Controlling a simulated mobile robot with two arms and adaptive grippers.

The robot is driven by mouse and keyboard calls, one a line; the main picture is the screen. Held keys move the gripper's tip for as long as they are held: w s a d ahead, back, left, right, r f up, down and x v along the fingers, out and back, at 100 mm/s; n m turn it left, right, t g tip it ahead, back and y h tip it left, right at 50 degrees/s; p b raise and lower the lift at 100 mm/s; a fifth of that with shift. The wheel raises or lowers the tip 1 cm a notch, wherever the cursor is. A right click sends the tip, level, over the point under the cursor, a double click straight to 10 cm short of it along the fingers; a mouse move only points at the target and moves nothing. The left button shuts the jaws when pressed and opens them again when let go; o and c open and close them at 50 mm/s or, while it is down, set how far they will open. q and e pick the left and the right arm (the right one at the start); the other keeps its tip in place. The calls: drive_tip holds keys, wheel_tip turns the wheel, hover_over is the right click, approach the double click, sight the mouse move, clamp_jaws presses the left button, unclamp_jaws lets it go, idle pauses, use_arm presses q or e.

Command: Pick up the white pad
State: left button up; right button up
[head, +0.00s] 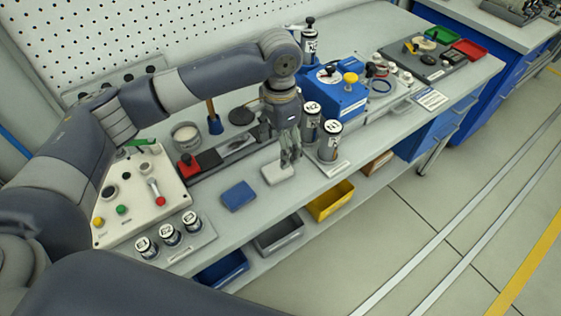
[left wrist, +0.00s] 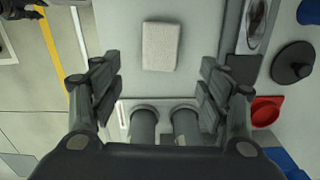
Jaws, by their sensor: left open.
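The white pad (head: 278,173) lies flat on the grey bench near its front edge, just right of a blue pad (head: 238,195). In the left wrist view the white pad (left wrist: 160,46) is a pale, rough-looking rectangle on the bench, ahead of the spread fingers. My left gripper (head: 290,163) points down at the pad's back right side in the head view. In the left wrist view the left gripper (left wrist: 160,88) is open, with nothing between its fingers. My right gripper is not in view.
Two labelled canisters (head: 330,141) stand close to the right of the left gripper. A blue box (head: 337,95) with a yellow knob is behind them. A control panel (head: 120,215) and several small jars (head: 169,235) are at left. Yellow (head: 330,200) and grey bins sit below.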

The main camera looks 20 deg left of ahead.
sight(277, 169)
use_arm(q)
drive_tip(key=f, duration=0.2)
drive_tip(key=shift+s+f, duration=0.4)
drive_tip(key=shift+w+f, duration=0.1)
drive_tip(key=shift+f, duration=0.2)
drive_tip(key=f, duration=0.1)
drive_tip(key=f+p, duration=0.1)
drive_tip(key=f, duration=0.2)
drive_tip(key=shift+a+f, duration=0.2)
drive_tip(key=shift+a, duration=0.05)
drive_tip(key=shift+f+p, duration=0.2)
drive_tip(key=shift+p, duration=0.1)
drive_tip(key=shift+w, duration=0.1)
drive_tip(key=c, duration=1)
drive_tip(key=shift+o, duration=0.2)
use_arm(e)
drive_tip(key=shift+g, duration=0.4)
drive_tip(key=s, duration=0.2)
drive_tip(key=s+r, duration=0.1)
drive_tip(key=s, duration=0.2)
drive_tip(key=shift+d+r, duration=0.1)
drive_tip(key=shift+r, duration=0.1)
